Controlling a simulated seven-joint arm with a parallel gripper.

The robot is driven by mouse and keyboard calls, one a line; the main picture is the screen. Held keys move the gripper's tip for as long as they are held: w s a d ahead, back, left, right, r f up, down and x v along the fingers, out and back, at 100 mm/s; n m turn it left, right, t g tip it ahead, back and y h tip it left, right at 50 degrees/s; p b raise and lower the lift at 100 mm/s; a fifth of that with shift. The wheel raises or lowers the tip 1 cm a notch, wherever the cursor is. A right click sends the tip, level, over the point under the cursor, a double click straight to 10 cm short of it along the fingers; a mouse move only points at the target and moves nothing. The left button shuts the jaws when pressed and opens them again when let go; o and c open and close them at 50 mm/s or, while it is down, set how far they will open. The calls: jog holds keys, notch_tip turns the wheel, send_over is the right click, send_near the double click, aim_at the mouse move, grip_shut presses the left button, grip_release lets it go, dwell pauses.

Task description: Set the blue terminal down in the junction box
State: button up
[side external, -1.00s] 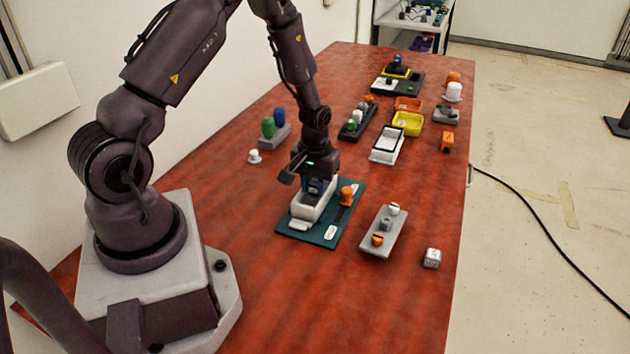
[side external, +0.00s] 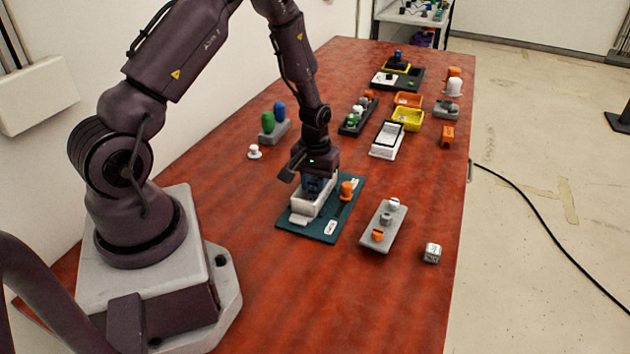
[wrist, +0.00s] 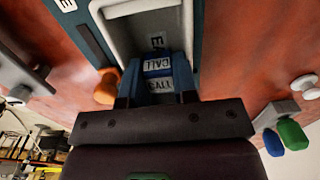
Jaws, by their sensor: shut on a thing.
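The junction box appears to be the pale, open-topped box (side external: 303,210) on a dark teal board (side external: 322,236); in the wrist view its wall and inside (wrist: 140,20) lie just ahead of the fingers. My gripper (side external: 314,187) points down over the box's far end. It is shut on the blue terminal (wrist: 158,66), a small blue block with white CALL labels. In the side view only a bit of blue shows under my gripper. The terminal is at or in the box's opening; I cannot tell whether it touches the floor.
An orange knob (side external: 347,190) stands on the board close beside the box. A grey plate with small parts (side external: 383,222) and a white cube (side external: 432,252) lie to the right. A grey holder with green and blue pegs (side external: 273,132) stands behind left. Several trays fill the far end.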

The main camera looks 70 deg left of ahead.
jog(key=shift+r, duration=0.15)
jog(key=o, duration=0.8)
jog(key=shift+r, duration=1.05)
jog(key=shift+o, duration=1)
jog(key=shift+r, duration=1.45)
jog(key=shift+s, duration=0.1)
